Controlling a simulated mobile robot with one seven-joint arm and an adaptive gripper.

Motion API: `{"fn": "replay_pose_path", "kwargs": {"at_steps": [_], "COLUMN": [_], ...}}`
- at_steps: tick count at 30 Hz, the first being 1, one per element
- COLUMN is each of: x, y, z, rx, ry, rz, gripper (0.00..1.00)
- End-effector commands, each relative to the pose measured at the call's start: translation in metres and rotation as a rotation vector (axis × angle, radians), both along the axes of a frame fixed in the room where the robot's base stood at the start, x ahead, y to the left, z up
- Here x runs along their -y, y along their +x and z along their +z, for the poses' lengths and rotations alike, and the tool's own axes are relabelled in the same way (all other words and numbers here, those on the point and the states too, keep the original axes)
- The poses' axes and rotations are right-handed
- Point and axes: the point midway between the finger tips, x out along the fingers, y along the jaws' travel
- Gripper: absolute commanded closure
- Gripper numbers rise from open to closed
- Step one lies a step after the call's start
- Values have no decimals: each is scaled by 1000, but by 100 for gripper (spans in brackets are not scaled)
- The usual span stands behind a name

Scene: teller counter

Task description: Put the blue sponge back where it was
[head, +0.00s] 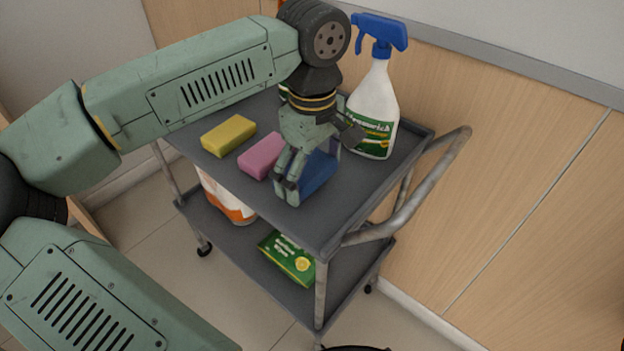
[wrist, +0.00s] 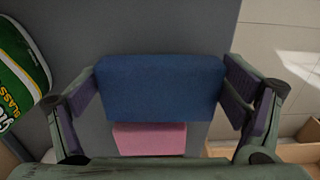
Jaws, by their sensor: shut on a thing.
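The blue sponge (head: 320,170) is between the fingers of my gripper (head: 308,168), over the top shelf of the grey cart (head: 335,215). In the wrist view the blue sponge (wrist: 160,85) spans from one finger pad to the other, and my gripper (wrist: 162,97) is shut on it. In the head view the near finger hides part of the sponge. I cannot tell whether its underside touches the shelf. The pink sponge (head: 262,156) lies just left of my gripper, and the yellow sponge (head: 228,135) lies farther left.
A white spray bottle (head: 375,110) with a blue trigger stands right behind my gripper. The cart's handle (head: 420,195) is at the right. The lower shelf holds a green packet (head: 288,258) and an orange-and-white container (head: 236,210). The top shelf's near right part is clear.

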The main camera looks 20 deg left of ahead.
Motion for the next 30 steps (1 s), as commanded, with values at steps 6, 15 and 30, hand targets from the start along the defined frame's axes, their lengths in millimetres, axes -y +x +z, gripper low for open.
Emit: {"fn": "replay_pose_path", "kwargs": {"at_steps": [6, 15, 30], "x": [0, 0, 0], "y": [-1, -1, -1], "z": [-27, -32, -34], "rx": [-2, 0, 0], "ry": [-2, -1, -1], "rz": [-1, 0, 0], "gripper": [40, 40, 0]}}
